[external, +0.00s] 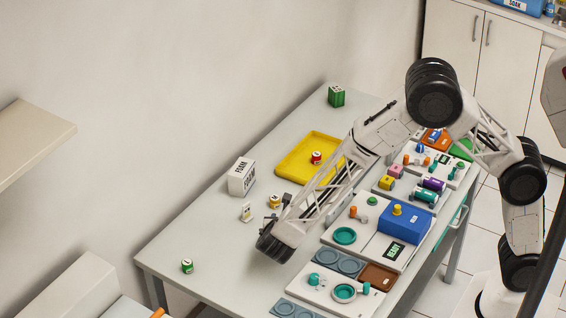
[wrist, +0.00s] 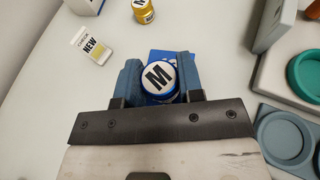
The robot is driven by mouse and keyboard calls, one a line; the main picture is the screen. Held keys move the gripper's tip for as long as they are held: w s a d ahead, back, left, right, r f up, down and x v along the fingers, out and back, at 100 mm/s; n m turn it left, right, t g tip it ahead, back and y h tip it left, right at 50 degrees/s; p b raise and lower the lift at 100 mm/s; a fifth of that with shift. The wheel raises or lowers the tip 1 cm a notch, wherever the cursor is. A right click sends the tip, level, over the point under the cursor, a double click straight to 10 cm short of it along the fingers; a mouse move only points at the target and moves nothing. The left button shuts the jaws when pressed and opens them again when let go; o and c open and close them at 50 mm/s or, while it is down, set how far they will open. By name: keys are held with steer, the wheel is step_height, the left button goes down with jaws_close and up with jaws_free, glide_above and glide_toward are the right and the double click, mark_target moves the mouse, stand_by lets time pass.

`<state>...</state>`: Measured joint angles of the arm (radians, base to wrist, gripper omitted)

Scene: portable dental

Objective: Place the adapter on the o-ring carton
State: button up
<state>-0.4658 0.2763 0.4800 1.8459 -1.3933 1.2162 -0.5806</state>
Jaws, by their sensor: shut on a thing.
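My gripper (wrist: 158,64) shows in the wrist view, its two blue-grey fingers closed on the sides of a round blue piece with a white top marked M (wrist: 159,77). A blue flat-sided thing with white marks (wrist: 171,55) shows just beyond the piece, between the fingers. I cannot tell whether the piece touches it or is above it. No readable label names the adapter or the o-ring carton. In the external view my arm's end hides the fingers and the held piece.
A white card marked NEW (wrist: 92,49) and a yellow jar (wrist: 143,10) stand beyond the gripper. A grey-blue plate with round recesses (wrist: 286,138) lies at right. In the external view a white box (external: 241,177) and yellow tray (external: 291,160) stand behind; the table's left part is mostly clear.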

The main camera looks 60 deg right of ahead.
steer(key=shift+f, duration=0.1)
steer(key=o, duration=0.9)
steer(key=shift+v, duration=6.05)
